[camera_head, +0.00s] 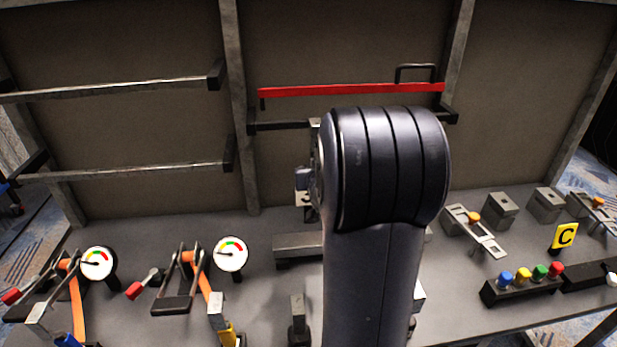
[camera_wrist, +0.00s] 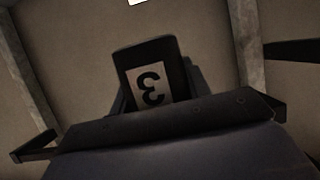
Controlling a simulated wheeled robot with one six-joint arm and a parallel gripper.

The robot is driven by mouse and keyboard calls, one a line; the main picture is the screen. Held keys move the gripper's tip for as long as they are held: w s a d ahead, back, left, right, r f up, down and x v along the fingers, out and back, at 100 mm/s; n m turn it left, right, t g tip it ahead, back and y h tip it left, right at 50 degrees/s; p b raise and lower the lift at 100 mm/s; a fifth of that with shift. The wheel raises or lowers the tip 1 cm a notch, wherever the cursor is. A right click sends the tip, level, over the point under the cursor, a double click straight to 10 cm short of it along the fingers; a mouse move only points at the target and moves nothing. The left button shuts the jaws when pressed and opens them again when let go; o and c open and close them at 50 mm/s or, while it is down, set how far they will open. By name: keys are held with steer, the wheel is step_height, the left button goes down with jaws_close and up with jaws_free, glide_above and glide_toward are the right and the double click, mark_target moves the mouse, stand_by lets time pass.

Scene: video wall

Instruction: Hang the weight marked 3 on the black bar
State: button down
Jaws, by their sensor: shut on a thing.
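The weight marked 3 (camera_wrist: 150,62) is a dark block with a pale label, its digit upside down in the wrist view. My gripper (camera_wrist: 158,88) is shut on it, with grey finger edges at its sides. In the head view my arm hides most of the gripper; part of the weight's label (camera_head: 303,199) shows left of the arm, below the black bar (camera_head: 282,126). The black bar runs under the red bar, its middle hidden by my arm. A small grey piece touches the bar's outline there; I cannot tell whether the weight hangs on it.
A red bar (camera_head: 340,90) with a black handle is just above. Two grey bars (camera_head: 120,88) are on the left panel. The bench below holds gauges (camera_head: 230,253), levers, coloured buttons (camera_head: 522,279) and a yellow C sign (camera_head: 565,236).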

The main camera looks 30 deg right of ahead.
steer(key=shift+w+d+r, duration=0.2)
steer(key=shift+w+r, duration=0.05)
steer(key=shift+r, duration=0.1)
steer(key=x, duration=0.8)
steer(key=shift+r, duration=0.3)
stand_by(0.5)
steer(key=shift+d, duration=0.1)
